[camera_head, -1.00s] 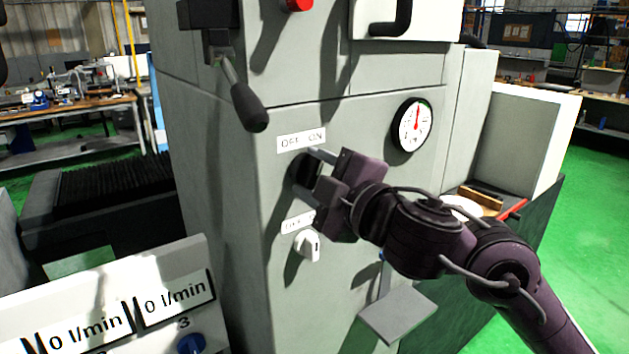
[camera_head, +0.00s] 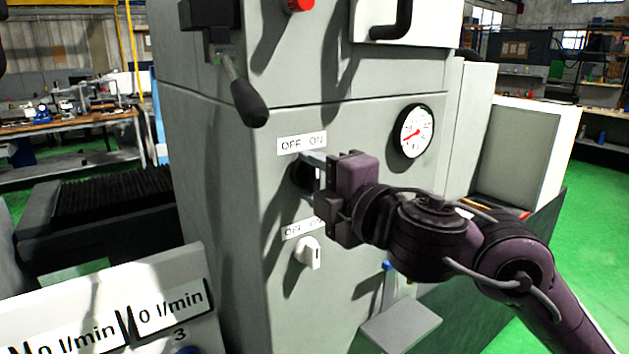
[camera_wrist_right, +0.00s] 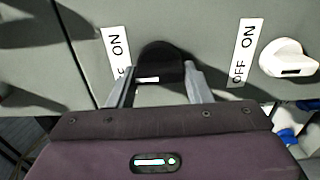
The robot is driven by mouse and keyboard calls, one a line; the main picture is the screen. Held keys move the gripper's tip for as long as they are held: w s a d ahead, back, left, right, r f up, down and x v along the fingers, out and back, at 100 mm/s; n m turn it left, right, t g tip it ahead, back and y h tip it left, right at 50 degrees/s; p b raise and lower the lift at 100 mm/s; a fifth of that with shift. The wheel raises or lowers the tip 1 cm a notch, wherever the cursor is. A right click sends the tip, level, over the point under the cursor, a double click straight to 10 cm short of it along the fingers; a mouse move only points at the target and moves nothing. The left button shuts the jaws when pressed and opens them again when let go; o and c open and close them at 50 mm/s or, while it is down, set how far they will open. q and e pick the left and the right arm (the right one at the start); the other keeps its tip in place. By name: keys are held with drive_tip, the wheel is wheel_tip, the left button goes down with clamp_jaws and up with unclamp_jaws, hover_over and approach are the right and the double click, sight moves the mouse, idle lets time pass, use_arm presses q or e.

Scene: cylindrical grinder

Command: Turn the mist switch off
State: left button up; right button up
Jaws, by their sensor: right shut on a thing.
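A black rotary switch (camera_head: 299,176) sits on the grey machine front below an OFF/ON label (camera_head: 302,143). My right gripper (camera_head: 311,168) reaches it from the right and is shut on it. In the right wrist view the black switch (camera_wrist_right: 160,60) is between the two fingers, with a white mark on its edge. A second, white rotary switch (camera_head: 308,252) sits below under its own OFF/ON label (camera_head: 302,228); it is free. No label naming mist is readable. My left gripper is not in view.
A round gauge (camera_head: 413,131) is right of the black switch, its red needle pointing lower left. A black-handled lever (camera_head: 248,102) hangs above left. A flow-meter panel (camera_head: 120,310) stands at the lower left. A small grey plate (camera_head: 400,322) is below my arm.

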drive_tip(key=shift+f, duration=0.1)
drive_tip(key=o, duration=0.9)
drive_tip(key=shift+o, duration=0.2)
drive_tip(key=v, duration=0.8)
drive_tip(key=shift+w, duration=0.1)
